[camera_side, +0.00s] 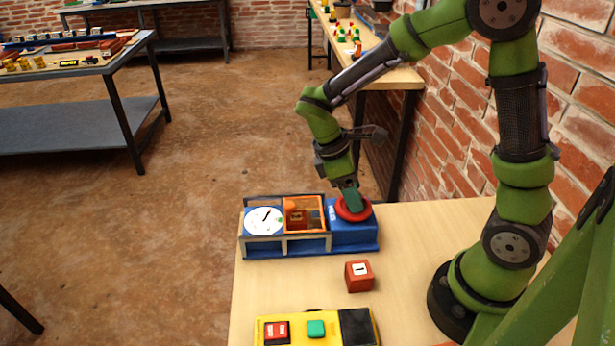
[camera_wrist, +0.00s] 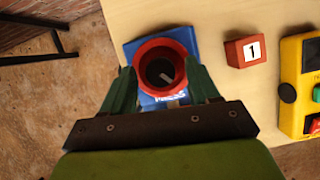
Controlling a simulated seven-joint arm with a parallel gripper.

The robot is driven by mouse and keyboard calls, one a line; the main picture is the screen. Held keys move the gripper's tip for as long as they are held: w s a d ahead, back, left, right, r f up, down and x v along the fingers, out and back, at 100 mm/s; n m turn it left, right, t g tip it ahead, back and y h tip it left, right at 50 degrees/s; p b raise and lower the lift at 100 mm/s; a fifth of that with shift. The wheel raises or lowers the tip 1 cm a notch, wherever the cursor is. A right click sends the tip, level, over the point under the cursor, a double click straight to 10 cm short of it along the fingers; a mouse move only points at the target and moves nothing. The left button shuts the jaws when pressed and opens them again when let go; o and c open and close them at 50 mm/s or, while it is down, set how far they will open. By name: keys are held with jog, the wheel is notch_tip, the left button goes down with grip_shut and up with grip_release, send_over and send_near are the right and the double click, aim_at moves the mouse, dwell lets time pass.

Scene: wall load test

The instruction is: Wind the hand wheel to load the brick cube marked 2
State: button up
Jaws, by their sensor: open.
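The blue test rig (camera_side: 356,237) stands at the table's far end, with a white dial (camera_side: 264,221) at its left and an orange frame (camera_side: 317,206) in its middle. A brick cube (camera_side: 295,216) sits inside the frame; its mark is too small to read. The red hand wheel (camera_side: 353,210) is on the rig's right part; it also shows in the wrist view (camera_wrist: 142,56). My gripper (camera_side: 351,199) points down at the wheel. In the wrist view its open fingers (camera_wrist: 163,76) lie on either side of the wheel; I cannot tell if they touch it.
A brick cube marked 1 (camera_side: 359,277) lies loose on the wooden table (camera_side: 420,240) in front of the rig. A yellow box (camera_side: 316,328) with red and green buttons is at the near edge. A brick wall (camera_side: 450,120) rises to the right.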

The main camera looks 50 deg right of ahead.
jog(key=shift+s+f, duration=0.1)
jog(key=shift+f, duration=0.05)
jog(key=shift+c, duration=0.2)
jog(key=c, duration=1)
jog(key=shift+m, duration=0.3)
jog(key=m, duration=0.2)
jog(key=m+y, duration=0.1)
jog(key=m, duration=0.1)
jog(key=shift+d+g+y, duration=0.15)
jog(key=shift+g+y, duration=0.15)
jog(key=shift+g, duration=0.1)
jog(key=m+y, duration=0.1)
jog(key=m, duration=0.4)
jog(key=shift+d+y, duration=0.1)
jog(key=shift+y, duration=0.3)
